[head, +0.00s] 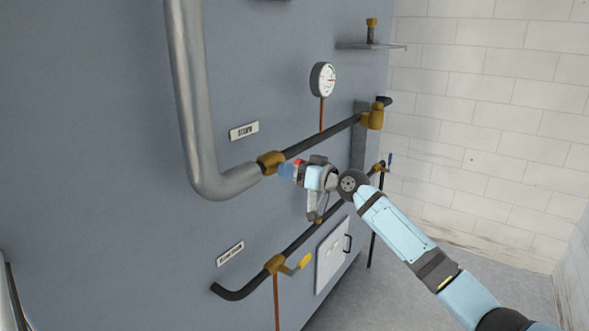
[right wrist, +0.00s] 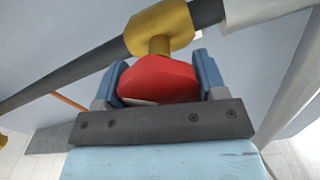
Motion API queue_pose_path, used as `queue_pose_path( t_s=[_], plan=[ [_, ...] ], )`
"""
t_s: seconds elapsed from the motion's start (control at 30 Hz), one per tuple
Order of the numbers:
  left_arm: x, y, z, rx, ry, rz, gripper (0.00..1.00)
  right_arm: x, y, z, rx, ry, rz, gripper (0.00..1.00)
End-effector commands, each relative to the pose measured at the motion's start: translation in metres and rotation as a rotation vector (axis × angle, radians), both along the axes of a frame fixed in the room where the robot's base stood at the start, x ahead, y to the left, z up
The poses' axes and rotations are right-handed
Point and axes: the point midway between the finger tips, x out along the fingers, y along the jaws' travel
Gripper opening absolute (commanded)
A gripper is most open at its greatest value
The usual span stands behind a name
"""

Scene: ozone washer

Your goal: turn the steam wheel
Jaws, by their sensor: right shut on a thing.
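The steam wheel (right wrist: 158,80) is red and sits on a brass valve body (right wrist: 160,28) in the right wrist view. In the head view the brass valve (head: 270,162) joins the thick grey pipe to the dark pipe, and only a bit of the red wheel (head: 299,164) shows. My right gripper (right wrist: 160,82) has one blue finger on each side of the wheel and is shut on it. The gripper also shows in the head view (head: 288,170), just right of and below the valve. My left gripper is not in view.
A label (head: 244,131) and a round gauge (head: 323,79) are on the grey panel above the pipe. Below runs a second dark pipe with a yellow-handled valve (head: 275,264). A small white hatch (head: 332,256) is at lower right. Open floor (head: 455,280) lies to the right.

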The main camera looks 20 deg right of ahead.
Motion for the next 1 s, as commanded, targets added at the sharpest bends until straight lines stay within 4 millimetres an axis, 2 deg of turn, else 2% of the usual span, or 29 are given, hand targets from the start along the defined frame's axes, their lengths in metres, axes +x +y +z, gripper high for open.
queue_pose_path(
  t_s=[1.0],
  plan=[
    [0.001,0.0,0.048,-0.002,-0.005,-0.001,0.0,0.001,-0.002,0.0,0.688,0.536,0.0,0.41]
  ],
)
